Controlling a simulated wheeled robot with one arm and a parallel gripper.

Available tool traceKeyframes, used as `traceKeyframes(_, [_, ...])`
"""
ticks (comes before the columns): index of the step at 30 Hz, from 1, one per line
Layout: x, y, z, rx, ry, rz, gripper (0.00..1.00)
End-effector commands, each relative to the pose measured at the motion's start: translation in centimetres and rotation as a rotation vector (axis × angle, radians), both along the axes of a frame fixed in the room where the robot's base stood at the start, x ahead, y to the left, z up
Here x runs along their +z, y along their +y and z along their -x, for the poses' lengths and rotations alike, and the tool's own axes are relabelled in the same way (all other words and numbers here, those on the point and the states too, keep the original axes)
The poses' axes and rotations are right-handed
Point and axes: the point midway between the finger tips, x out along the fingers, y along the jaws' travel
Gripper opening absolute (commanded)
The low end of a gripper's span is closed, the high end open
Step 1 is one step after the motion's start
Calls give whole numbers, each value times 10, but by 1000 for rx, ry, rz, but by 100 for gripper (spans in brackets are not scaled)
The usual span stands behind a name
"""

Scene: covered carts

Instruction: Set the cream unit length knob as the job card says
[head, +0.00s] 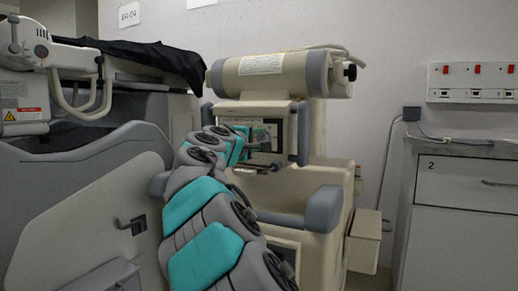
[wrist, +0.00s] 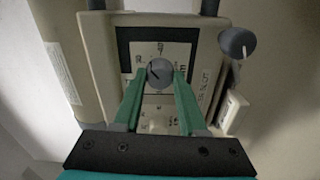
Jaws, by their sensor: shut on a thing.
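The cream unit (head: 330,180) stands in the middle of the head view. Its dark-framed control panel (wrist: 124,42) fills the middle of the wrist view. A round grey knob (wrist: 160,71) with a dark pointer line sits on the pale dial face. The line appears to slant up and left; the dial marks are too small to read. My gripper (wrist: 160,78) has its two green fingers closed on the knob's sides. In the head view my gripper (head: 243,146) reaches the panel and hides the knob. I cannot identify a job card with readable text.
A second, dark grey knob (wrist: 237,43) stands out at the panel's right in the wrist view. Grey handles flank the panel. A grey machine with a black cover (head: 150,57) is at left; a drawer cabinet (head: 465,185) is at right.

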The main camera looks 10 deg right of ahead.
Motion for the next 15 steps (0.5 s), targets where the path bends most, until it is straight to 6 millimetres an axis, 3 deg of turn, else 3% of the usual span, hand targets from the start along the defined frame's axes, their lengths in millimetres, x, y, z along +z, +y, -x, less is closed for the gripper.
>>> traceKeyframes(15, [-2, 0, 0, -1, -108, -153, 0])
